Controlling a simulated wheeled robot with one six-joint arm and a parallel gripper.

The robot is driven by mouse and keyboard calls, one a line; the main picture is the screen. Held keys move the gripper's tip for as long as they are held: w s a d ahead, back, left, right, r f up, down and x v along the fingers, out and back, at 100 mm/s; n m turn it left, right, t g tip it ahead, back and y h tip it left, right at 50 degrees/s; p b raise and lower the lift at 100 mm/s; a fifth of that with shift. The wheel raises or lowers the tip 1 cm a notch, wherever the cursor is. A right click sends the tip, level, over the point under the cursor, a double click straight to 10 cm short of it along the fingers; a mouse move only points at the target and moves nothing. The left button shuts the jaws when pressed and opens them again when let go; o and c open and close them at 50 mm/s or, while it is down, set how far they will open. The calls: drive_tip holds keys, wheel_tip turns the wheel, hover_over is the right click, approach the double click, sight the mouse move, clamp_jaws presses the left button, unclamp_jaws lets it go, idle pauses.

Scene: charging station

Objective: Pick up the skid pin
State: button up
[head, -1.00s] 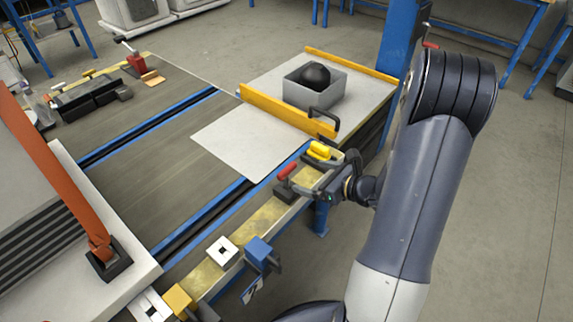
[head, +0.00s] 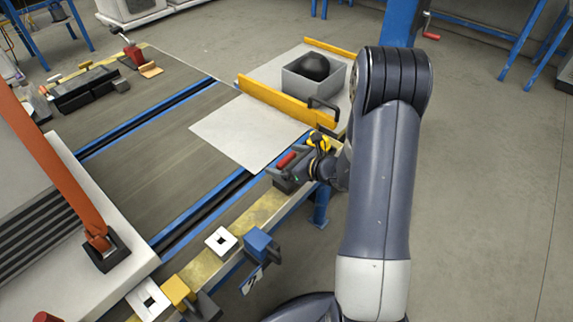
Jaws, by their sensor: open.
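A red-handled piece (head: 286,160), which looks like the skid pin, stands at a dark block (head: 284,184) on the yellowish edge rail of the bench. My gripper (head: 279,172) is open and empty, reaching in from the right at the rail. Its fingers lie across the view of the block and just below the red handle. I cannot tell whether they touch it or are around it. The lower part of the red piece is hidden. A yellow piece (head: 320,141) sits just behind my wrist, partly covered.
A yellow fence (head: 272,108) with a black handle and a grey box (head: 300,86) holding a black ball stand beyond. A blue block (head: 258,243) and a white square plate (head: 221,241) sit nearer on the rail. A blue post (head: 401,25) rises behind my arm. Open floor lies right.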

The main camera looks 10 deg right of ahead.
drive_tip(key=shift+c, duration=0.4)
drive_tip(key=c, duration=1)
